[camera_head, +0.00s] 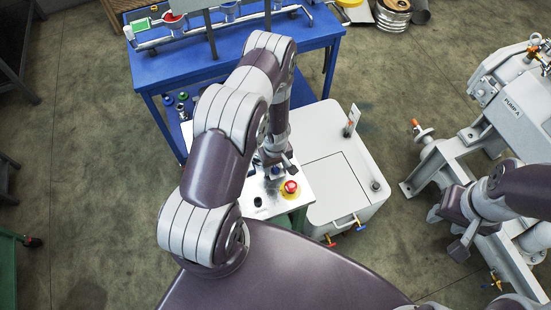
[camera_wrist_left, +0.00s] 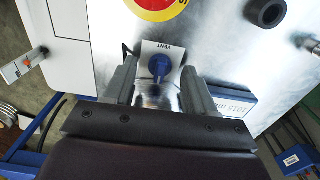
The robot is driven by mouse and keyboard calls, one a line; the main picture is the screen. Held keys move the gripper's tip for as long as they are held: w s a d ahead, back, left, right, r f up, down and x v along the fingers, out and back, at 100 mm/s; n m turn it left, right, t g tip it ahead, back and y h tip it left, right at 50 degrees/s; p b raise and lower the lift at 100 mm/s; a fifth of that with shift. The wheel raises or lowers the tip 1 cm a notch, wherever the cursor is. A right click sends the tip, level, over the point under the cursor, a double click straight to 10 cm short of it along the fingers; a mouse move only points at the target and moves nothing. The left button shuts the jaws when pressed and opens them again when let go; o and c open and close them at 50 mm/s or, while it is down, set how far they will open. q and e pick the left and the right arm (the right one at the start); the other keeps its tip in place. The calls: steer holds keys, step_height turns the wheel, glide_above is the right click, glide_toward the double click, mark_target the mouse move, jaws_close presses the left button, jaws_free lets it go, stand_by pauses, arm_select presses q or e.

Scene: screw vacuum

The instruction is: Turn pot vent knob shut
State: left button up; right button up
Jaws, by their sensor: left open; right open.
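The blue vent knob (camera_wrist_left: 160,66) sits on a white plate marked VENT, on a metal panel (camera_wrist_left: 215,45), in the left wrist view. In that view the fingers of my left gripper (camera_wrist_left: 159,72) are apart, one on each side of the knob. I cannot tell whether they touch it. In the head view my left gripper (camera_head: 275,161) is low over the panel and hides most of the knob. My right gripper (camera_head: 466,232) is open and empty at the right, in front of the grey pump frame.
A red button (camera_head: 291,187) on a yellow disc stands close to the left gripper; a black round fitting (camera_wrist_left: 266,12) is also on the panel. A white cabinet (camera_head: 340,185) adjoins it. A blue bench (camera_head: 175,68) with piping stands behind.

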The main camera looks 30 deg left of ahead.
mark_target(276, 168)
arm_select(q)
step_height(276, 168, up, 12)
steer(key=p, duration=0.6)
steer(key=shift+p, duration=0.3)
